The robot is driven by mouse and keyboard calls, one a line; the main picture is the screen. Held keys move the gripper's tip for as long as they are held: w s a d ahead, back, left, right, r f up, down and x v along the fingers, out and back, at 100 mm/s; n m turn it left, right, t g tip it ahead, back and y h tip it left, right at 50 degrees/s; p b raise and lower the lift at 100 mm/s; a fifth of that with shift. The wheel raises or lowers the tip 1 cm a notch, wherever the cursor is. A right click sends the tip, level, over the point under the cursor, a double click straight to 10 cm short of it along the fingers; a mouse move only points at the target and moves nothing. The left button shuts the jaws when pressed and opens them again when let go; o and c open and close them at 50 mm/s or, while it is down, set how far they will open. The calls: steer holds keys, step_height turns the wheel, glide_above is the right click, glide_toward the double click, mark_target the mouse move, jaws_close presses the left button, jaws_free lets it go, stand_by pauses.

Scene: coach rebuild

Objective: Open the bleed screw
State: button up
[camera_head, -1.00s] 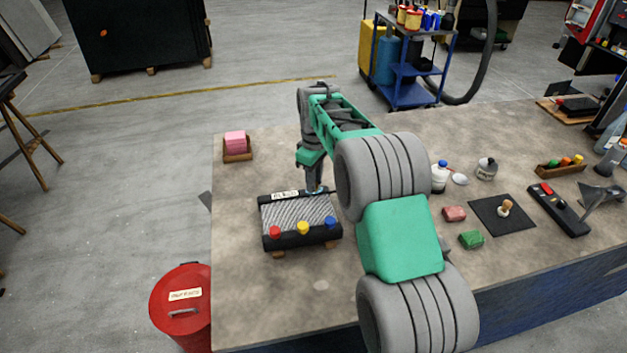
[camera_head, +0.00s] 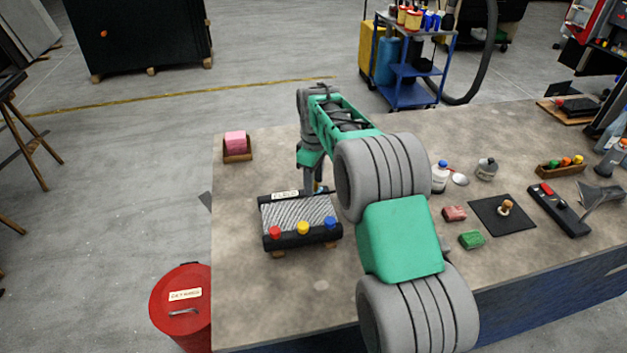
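A black radiator-like unit (camera_head: 264,222) with a ribbed silver face lies on the workbench. It has a white label (camera_head: 285,194) on its back edge and a red knob (camera_head: 275,232), a yellow knob (camera_head: 303,228) and a blue knob (camera_head: 330,222) along its front. My gripper (camera_head: 316,190) points down at the unit's back right corner, right of the label. The fingertips are small and partly hidden by my arm, so their opening and any grip are unclear. I cannot make out the bleed screw itself; the spot at the gripper is covered.
A pink sponge stack (camera_head: 235,142) sits at the back left. A red bin (camera_head: 181,320) stands off the left edge.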

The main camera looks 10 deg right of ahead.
steer(key=shift+r, duration=0.1)
step_height(320, 180, up, 8)
steer(key=shift+f+b, duration=0.15)
steer(key=shift+b, duration=0.55)
steer(key=shift+c, duration=0.2)
